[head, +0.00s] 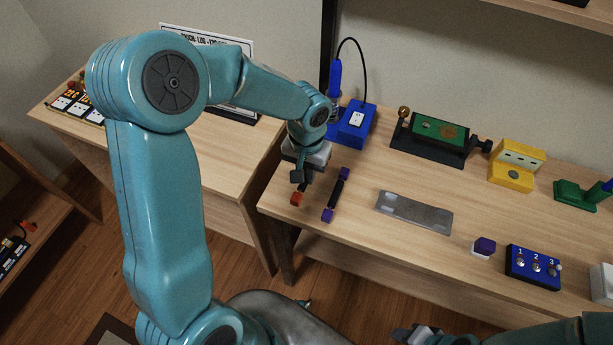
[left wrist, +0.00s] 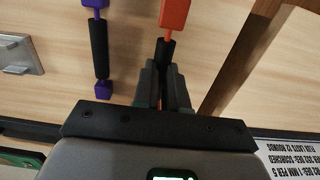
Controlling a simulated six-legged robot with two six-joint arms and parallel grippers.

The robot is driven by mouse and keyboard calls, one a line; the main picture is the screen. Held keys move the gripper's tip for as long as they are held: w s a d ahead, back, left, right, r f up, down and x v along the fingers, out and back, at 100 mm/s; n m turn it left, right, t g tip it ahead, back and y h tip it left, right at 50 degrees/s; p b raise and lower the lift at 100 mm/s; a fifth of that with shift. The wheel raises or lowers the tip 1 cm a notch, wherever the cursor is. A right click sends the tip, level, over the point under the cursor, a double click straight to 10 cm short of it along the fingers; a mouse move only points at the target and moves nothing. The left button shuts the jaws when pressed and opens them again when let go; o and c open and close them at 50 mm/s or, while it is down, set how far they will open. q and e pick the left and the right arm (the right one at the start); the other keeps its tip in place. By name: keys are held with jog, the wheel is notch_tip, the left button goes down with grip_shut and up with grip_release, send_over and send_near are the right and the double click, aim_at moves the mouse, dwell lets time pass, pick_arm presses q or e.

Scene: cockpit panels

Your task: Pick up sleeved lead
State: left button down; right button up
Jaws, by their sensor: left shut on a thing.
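A lead with an orange end (head: 297,198) and a black sleeve (left wrist: 167,52) lies at the near left edge of the wooden bench. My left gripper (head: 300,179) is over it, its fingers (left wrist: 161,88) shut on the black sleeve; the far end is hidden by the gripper. A second lead, with purple ends and a black sleeve (head: 337,195), lies to the right, apart from the gripper. It also shows in the left wrist view (left wrist: 99,50). My right gripper (head: 417,335) is partly visible at the bottom edge; its jaw opening is unclear.
A grey metal plate (head: 414,211) lies right of the leads. Behind stand a blue iron stand (head: 352,124) and a green board in a holder (head: 440,131). A gap separates the left bench.

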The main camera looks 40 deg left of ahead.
pick_arm(q)
notch_tip(320, 180, up, 18)
jog(key=p, duration=0.1)
jog(key=shift+f, duration=0.2)
